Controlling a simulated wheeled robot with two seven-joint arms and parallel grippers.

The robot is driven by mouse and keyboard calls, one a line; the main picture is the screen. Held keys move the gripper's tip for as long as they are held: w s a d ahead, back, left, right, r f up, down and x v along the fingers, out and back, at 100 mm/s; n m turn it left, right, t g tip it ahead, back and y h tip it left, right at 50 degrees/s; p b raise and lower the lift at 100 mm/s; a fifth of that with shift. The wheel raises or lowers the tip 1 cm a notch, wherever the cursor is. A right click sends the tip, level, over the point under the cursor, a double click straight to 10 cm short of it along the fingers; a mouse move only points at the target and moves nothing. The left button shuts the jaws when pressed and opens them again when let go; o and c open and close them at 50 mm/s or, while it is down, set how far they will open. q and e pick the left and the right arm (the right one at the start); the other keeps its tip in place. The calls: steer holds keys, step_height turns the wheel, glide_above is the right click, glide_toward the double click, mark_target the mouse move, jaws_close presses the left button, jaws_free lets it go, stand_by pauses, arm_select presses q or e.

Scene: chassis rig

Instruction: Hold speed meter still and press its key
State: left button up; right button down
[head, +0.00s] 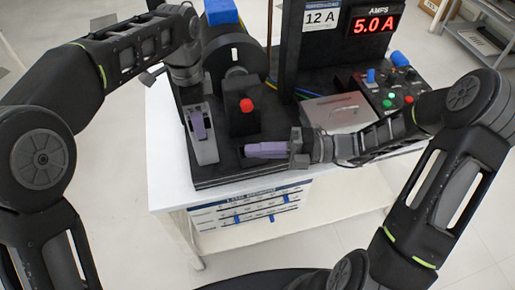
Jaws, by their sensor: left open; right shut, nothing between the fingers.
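My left gripper (196,122) reaches down at the rig's left side. A purple strip, apparently one of its fingers, lies over a pale grey upright piece (205,152). The second finger is hidden, and I cannot tell whether they touch. This grey piece may be the speed meter; its key is not readable at this size. A black box (243,118) with a red button (246,105) stands just right of it. My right gripper (247,150) comes in from the right with purple fingers shut and empty. Its tips are low in front of the black box, right of the grey piece.
A black wheel (233,58) with a blue block above stands behind. A tall black panel with a 12 A label and red 5.0 A display (374,24) rises behind right. A silver box (338,112) and button panel (395,88) sit right. The white bench's front left edge (170,185) is clear.

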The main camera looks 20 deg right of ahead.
arm_select(q)
steer(key=shift+r, duration=0.15)
step_height(320, 180, up, 10)
steer(key=p, duration=0.6)
stand_by(0.6)
